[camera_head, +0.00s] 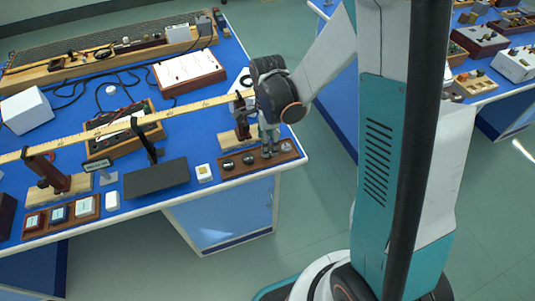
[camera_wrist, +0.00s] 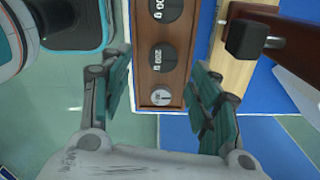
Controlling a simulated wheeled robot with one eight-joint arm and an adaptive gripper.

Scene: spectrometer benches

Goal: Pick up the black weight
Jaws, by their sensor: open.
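A brown wooden tray (camera_head: 270,164) with several round weights lies at the right front corner of the blue bench, and it fills the middle of the wrist view (camera_wrist: 146,80). In the wrist view, one black disc weight (camera_wrist: 164,57) is marked in grams, and another black weight (camera_wrist: 160,8) is cut off at the top edge. A smaller, pale-faced weight (camera_wrist: 161,97) sits nearest the tray's lower end. My gripper (camera_wrist: 162,88) is open, its fingers on either side of the tray with nothing between them gripped. In the head view my gripper (camera_head: 268,145) is over the tray's right half.
A wooden base with a dark upright and clamp (camera_wrist: 245,45) stands close right of my gripper. A long yellow ruler (camera_head: 110,128) runs across the bench to it. A dark plate (camera_head: 156,178) and a small white box (camera_head: 204,173) lie left of the tray.

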